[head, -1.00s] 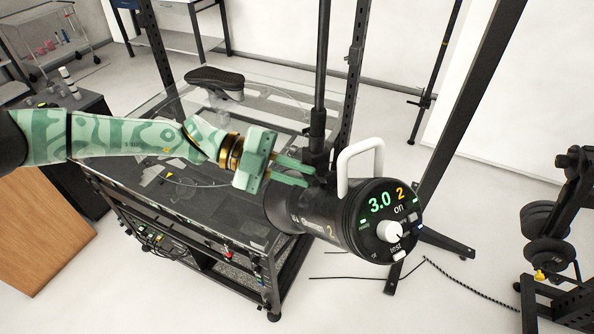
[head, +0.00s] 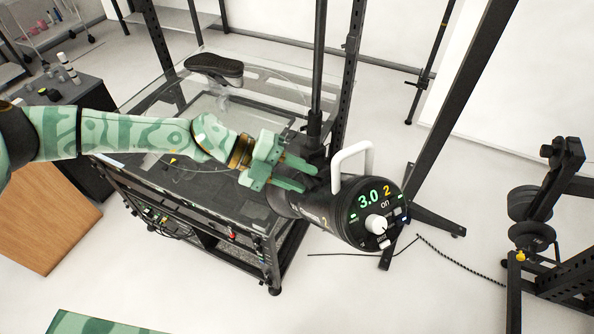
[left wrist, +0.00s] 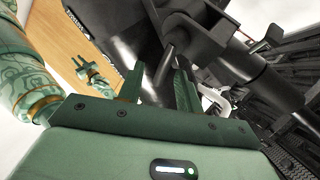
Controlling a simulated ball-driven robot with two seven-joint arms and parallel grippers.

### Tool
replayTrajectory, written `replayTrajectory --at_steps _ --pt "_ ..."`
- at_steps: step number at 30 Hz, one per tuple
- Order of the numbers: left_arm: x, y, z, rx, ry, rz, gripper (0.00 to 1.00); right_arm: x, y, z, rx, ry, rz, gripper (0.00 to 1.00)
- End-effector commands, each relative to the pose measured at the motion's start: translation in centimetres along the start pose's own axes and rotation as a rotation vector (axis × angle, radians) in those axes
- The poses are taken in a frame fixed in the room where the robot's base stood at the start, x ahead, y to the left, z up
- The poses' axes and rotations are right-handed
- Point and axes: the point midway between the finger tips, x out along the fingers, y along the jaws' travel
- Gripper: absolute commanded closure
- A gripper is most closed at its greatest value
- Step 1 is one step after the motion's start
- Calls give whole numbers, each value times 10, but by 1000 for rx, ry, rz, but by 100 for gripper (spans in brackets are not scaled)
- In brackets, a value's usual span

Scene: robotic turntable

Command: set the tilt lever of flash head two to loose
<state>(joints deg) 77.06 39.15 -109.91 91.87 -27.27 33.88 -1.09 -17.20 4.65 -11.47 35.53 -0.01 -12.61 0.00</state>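Flash head two (head: 345,215) is a black cylinder on a stand, with a white handle (head: 337,172) and a rear panel reading 3.0, 2 and on. My left gripper (head: 302,176) reaches in from the left at its mount, fingers apart. In the left wrist view, a dark rod (left wrist: 168,62), seemingly the tilt lever, shows between the left gripper's fingers (left wrist: 158,88), with gaps visible. I cannot tell whether either finger touches it. The lever's setting cannot be read. A small green gripper (left wrist: 95,76), apparently my right one, shows farther off in that view.
A glass-topped turntable (head: 262,92) on a black wheeled frame stands behind the flash head. A black post (head: 450,130) rises to its right, and a rack with dark discs (head: 531,205) stands far right. Open floor lies in front.

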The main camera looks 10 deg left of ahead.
Motion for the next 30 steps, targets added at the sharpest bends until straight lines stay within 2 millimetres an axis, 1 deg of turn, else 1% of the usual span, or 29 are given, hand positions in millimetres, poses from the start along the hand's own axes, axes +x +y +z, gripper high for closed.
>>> replayTrajectory --at_steps 11,14,17,20,21,27,30 --pt "-1 -1 1 1 -2 -2 65 0 0 0 0 0 0 78" --pt "-8 -1 2 1 -4 -2 65 2 0 0 0 0 0 78" --pt "-23 0 2 2 -6 -2 65 6 -1 1 1 0 -1 78" --pt "-47 1 3 2 -7 -3 65 13 -1 1 1 0 -1 78" --pt "-59 1 3 1 -8 -3 65 16 -1 2 1 0 -1 78" --pt "-113 2 2 2 -7 -2 65 29 -2 3 1 0 -2 78" --pt "-134 1 2 1 -5 -2 65 34 -3 4 2 0 -2 78"
